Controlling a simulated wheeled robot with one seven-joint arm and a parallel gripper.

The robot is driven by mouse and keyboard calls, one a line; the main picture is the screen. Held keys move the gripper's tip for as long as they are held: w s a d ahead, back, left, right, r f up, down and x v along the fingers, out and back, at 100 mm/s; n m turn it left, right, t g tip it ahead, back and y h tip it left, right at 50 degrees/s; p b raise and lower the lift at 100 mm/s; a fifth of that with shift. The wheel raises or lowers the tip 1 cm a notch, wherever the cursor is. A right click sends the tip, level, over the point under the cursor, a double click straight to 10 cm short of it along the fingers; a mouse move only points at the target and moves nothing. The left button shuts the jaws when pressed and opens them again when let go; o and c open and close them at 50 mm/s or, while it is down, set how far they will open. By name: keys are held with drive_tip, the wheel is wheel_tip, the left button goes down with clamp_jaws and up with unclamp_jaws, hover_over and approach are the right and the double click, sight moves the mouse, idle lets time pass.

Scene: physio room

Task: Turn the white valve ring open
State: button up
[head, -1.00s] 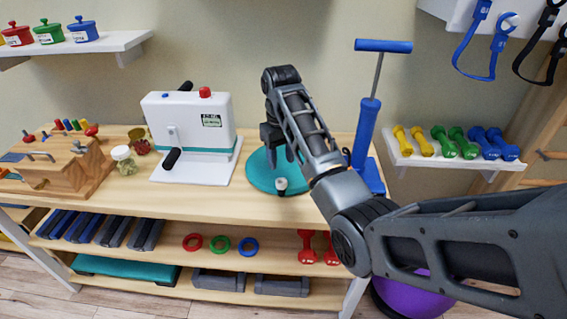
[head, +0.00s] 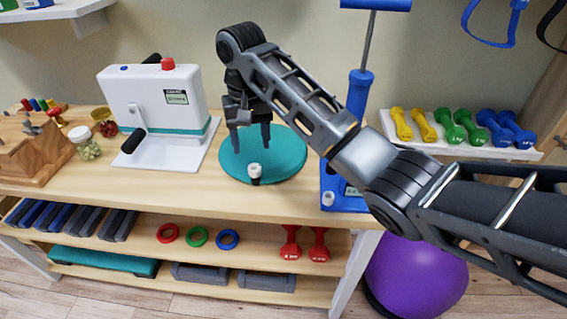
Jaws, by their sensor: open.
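The white valve ring (head: 255,168) tops a small dark valve at the front of a round teal disc (head: 290,163), which lies flat on the wooden table. My gripper (head: 250,149) points down over the disc, just behind the valve. Its two fingers are apart with nothing between them. In the picture the fingertips end a little above the ring, and the ring is not between them. I cannot tell the exact height of the fingertips over the disc.
A white machine with a crank (head: 160,100) stands left of the disc. A blue pump (head: 345,185) stands close at the right, behind my arm. Dumbbells (head: 455,125) rest on a shelf at the right. A wooden block (head: 35,155) and jars are at the left. The table front is clear.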

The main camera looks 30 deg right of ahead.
sight(255, 164)
drive_tip(key=shift+f, duration=0.35)
drive_tip(key=shift+d+f, duration=0.15)
drive_tip(key=shift+f, duration=3.4)
drive_tip(key=shift+c, duration=0.3)
